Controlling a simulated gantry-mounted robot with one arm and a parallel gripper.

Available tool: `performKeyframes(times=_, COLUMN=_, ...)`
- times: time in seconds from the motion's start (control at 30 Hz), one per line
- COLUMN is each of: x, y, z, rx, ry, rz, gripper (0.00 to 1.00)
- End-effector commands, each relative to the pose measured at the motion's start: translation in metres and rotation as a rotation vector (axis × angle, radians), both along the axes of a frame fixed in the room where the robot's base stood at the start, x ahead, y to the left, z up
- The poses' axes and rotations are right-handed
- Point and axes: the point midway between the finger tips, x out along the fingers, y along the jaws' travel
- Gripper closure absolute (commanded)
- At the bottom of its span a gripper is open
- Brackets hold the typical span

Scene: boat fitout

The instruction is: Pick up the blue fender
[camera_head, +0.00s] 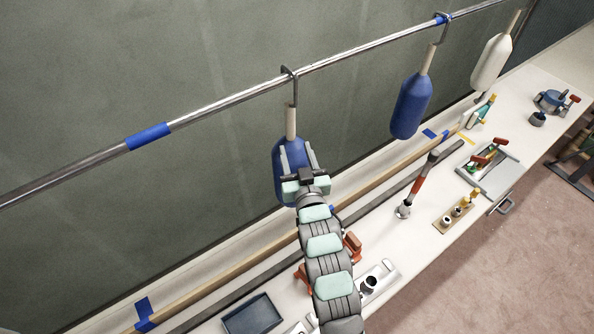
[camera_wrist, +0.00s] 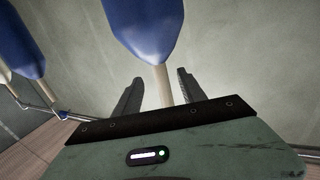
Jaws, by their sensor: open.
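Two blue fenders hang from the metal rail: one left of centre (camera_head: 296,156) and one further right (camera_head: 411,106). Each has a pale upper stem and a hook over the rail. My gripper (camera_head: 298,148) is open at the left blue fender, overlapping its body in the head view. In the wrist view, this fender (camera_wrist: 146,28) is at the top, and its pale stem (camera_wrist: 161,82) shows between my two spread fingers (camera_wrist: 160,76). I cannot tell whether the fingers touch it. The other blue fender (camera_wrist: 25,45) is at the wrist view's left.
A white fender (camera_head: 491,62) hangs further right on the rail (camera_head: 223,98). Below is a white bench (camera_head: 420,235) with a red-handled tool (camera_head: 419,185), a grey tray (camera_head: 252,314), a holder with small parts (camera_head: 455,215) and a clamp (camera_head: 552,100). A wall stands behind the rail.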

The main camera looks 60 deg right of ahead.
Motion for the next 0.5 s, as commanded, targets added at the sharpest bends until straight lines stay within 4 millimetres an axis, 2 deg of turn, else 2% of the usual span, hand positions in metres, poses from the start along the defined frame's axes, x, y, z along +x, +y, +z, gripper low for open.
performKeyframes(times=0.23, x=0.023, y=-0.028, z=0.002, rx=-0.001, ry=-0.001, rz=0.002, gripper=0.52)
performKeyframes(times=0.5, x=0.032, y=-0.041, z=0.002, rx=-0.002, ry=0.0, rz=0.002, gripper=0.52)
